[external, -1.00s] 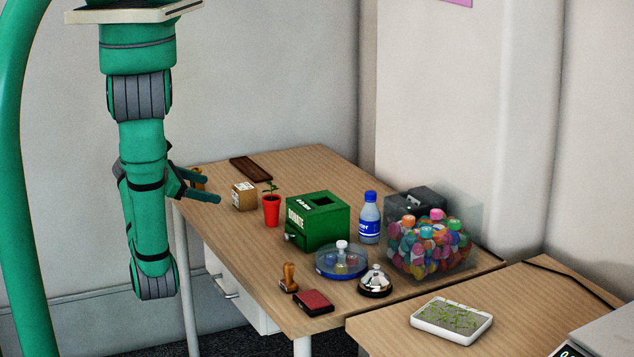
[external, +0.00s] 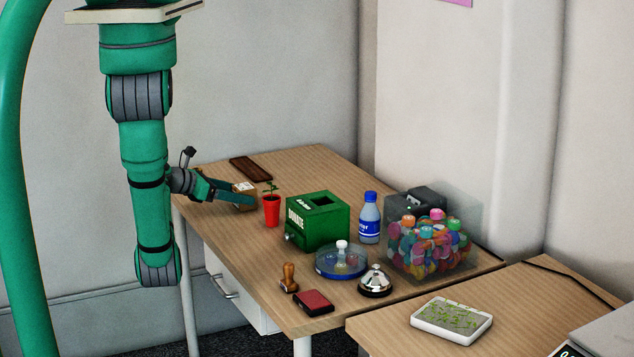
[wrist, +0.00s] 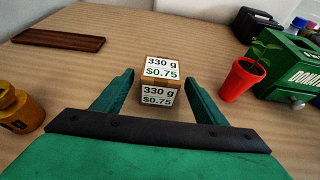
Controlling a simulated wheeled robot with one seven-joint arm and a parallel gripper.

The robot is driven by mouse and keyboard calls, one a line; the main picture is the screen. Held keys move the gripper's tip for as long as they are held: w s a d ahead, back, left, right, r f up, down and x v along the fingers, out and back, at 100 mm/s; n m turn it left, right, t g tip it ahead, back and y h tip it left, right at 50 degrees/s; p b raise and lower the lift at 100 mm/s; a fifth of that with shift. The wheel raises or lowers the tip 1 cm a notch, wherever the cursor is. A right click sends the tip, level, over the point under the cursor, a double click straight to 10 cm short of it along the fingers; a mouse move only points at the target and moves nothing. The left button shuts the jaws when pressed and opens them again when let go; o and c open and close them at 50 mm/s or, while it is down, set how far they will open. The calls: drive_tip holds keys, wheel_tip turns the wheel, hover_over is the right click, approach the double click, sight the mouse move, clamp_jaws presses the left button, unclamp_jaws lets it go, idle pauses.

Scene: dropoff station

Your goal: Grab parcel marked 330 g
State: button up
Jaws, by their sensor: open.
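The parcel is a small brown box (wrist: 161,83) with white labels reading "330 g" and "$0.75" on its top and near side. In the wrist view it stands on the table just past the fingertips, centred between them. My gripper (wrist: 159,88) is open and empty, with one green finger on each side of the near end of the parcel's line. In the external view my gripper (external: 238,198) reaches over the table's left edge and partly hides the parcel (external: 245,188).
A red plant pot (wrist: 240,80) stands close to the right finger, with a green donation box (wrist: 288,70) beyond it. A brown tray (wrist: 60,40) lies at the back left. A yellow-brown weight-like object (wrist: 17,110) stands at left. Table (wrist: 120,35) behind the parcel is clear.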

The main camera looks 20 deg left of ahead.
drive_tip(key=shift+x, duration=1.3)
drive_tip(key=c, duration=1.4)
drive_tip(key=shift+r, duration=0.1)
